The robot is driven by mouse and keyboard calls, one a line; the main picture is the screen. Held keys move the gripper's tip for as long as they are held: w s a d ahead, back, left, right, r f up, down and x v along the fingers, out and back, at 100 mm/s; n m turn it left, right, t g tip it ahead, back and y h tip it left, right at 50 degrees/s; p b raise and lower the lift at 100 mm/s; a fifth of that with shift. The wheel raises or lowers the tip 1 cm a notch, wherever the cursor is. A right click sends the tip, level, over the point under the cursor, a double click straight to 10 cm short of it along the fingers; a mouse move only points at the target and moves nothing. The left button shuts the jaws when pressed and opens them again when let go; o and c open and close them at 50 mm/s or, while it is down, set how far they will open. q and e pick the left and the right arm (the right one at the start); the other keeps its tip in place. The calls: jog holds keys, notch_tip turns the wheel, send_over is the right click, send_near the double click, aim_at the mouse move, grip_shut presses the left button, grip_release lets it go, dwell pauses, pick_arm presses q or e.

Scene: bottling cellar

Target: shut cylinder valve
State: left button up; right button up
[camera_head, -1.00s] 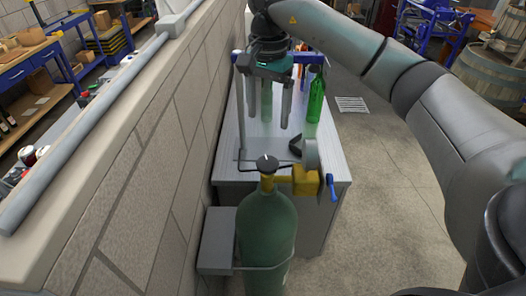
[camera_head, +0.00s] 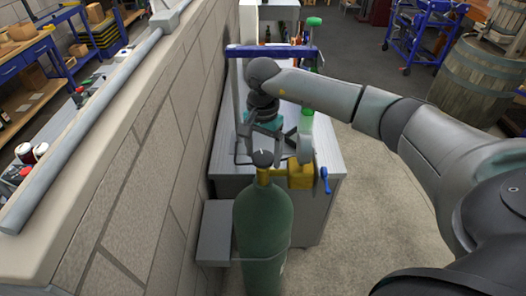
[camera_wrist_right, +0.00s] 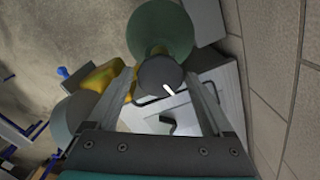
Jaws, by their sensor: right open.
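A green gas cylinder (camera_head: 263,215) stands upright at the end of the bench. Its valve has a dark round knob (camera_head: 263,158) with a white mark on top, above a yellow neck. In the right wrist view the knob (camera_wrist_right: 158,74) lies between the two fingertips of my right gripper (camera_wrist_right: 160,76), with the cylinder (camera_wrist_right: 160,28) beyond. The gripper is open; no grip on the knob shows, and I cannot tell how far it is from the fingers. In the head view my right gripper (camera_head: 263,133) is just behind the knob, its fingers partly hidden. My left gripper is not in view.
A yellow block (camera_head: 300,175) with a blue lever (camera_head: 325,180) sits right of the valve. A block wall (camera_head: 150,150) runs close on the left. The grey bench (camera_head: 328,155) with a blue crossbar (camera_head: 272,51) lies behind. Floor (camera_head: 375,210) on the right is clear.

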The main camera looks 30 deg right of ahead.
jog(key=shift+c, duration=0.5)
jog(key=c, duration=1)
jog(key=shift+o, duration=0.2)
jog(key=shift+m, duration=0.4)
jog(key=m+b, duration=0.1)
jog(key=m, duration=0.2)
jog(key=shift+m+b, duration=0.3)
jog(key=shift+m, duration=0.1)
jog(key=m, duration=0.5)
jog(key=shift+w+r+m+b, duration=0.1)
jog(key=shift+m+b, duration=0.2)
jog(key=shift+b, duration=0.1)
jog(key=m, duration=1)
jog(key=shift+m, duration=0.4)
